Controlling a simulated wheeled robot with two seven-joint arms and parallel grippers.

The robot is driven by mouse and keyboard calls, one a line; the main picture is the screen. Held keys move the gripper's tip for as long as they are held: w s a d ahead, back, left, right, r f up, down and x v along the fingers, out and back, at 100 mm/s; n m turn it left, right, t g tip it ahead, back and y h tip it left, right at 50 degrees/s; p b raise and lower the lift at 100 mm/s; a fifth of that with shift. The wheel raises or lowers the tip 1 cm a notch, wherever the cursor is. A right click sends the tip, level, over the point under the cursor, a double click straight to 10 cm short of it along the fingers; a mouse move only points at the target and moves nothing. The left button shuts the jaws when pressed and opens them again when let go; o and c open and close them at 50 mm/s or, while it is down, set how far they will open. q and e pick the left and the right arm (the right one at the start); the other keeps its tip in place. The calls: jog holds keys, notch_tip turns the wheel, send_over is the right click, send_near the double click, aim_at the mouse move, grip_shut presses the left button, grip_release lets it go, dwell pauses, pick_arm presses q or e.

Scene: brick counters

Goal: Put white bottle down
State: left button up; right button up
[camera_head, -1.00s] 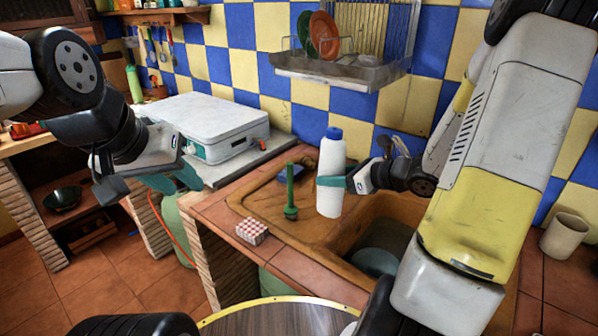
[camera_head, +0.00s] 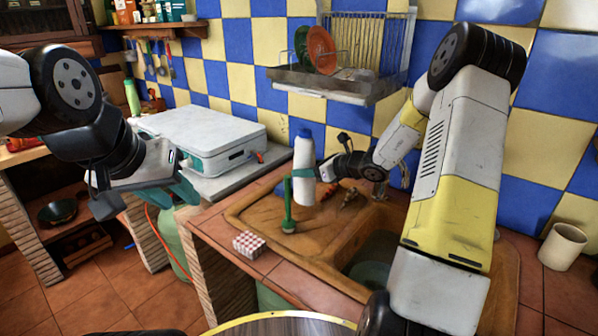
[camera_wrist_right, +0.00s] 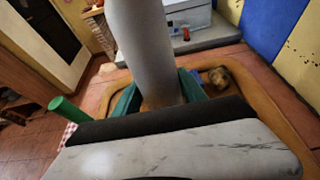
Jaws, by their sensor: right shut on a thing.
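The white bottle (camera_head: 304,160) with a blue cap is upright over the left part of the brown sink (camera_head: 262,200). My right gripper (camera_head: 312,174) is shut on it from the right, around its lower half. In the right wrist view the bottle (camera_wrist_right: 143,45) stands between the green fingers (camera_wrist_right: 160,98); its lower end is partly hidden. I cannot tell whether its base touches the sink surface. My left gripper (camera_head: 182,180) hangs in front of the stove, away from the bottle; its finger gap is unclear.
A green-handled tool (camera_head: 288,205) stands close to the bottle's left. A red-and-white checked box (camera_head: 249,244) sits on the tiled front edge. A white stove-like case (camera_head: 205,135) is behind left, a dish rack (camera_head: 340,80) above, a cup (camera_head: 563,246) far right.

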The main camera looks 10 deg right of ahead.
jog(key=shift+f, duration=1.15)
jog(key=shift+f, duration=0.15)
jog(key=o, duration=1.4)
jog(key=shift+d, duration=0.1)
jog(key=shift+c, duration=0.2)
